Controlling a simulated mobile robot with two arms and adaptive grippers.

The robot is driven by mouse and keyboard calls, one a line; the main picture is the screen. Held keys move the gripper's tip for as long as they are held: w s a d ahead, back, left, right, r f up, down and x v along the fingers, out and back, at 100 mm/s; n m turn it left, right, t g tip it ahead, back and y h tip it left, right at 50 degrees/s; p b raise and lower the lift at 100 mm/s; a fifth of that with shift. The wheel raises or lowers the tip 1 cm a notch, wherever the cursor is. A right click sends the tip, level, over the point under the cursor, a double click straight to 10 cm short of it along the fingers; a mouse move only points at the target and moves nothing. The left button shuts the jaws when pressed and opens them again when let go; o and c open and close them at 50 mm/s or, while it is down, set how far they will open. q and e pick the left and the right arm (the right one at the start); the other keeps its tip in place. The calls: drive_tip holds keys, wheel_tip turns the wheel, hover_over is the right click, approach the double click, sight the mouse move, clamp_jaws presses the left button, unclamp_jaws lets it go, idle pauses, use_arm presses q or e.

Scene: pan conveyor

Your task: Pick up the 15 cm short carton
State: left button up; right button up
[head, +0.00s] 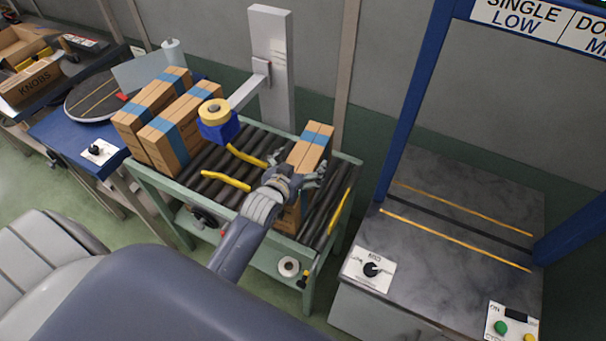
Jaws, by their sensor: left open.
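A brown carton with blue tape (312,136) stands on the roller conveyor (332,190) toward its right end. Two more brown cartons with blue tape, a front one (178,132) and a back one (143,97), stand side by side at the conveyor's left end. No height label is readable on any of them. My left gripper (312,178) is open at the near side of the right-hand carton and hides part of its front. Whether the fingers touch the carton or straddle it, I cannot tell. My right gripper is out of view.
A tape head with a yellow roll (213,112) on a grey post (270,60) overhangs the rollers. Yellow guide rails (226,181) lie along them. A dark-topped machine (455,215) with a blue frame stands to the right.

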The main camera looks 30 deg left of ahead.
use_arm(q)
drive_tip(key=shift+s+f, duration=0.1)
drive_tip(key=c, duration=2.1)
clamp_jaws()
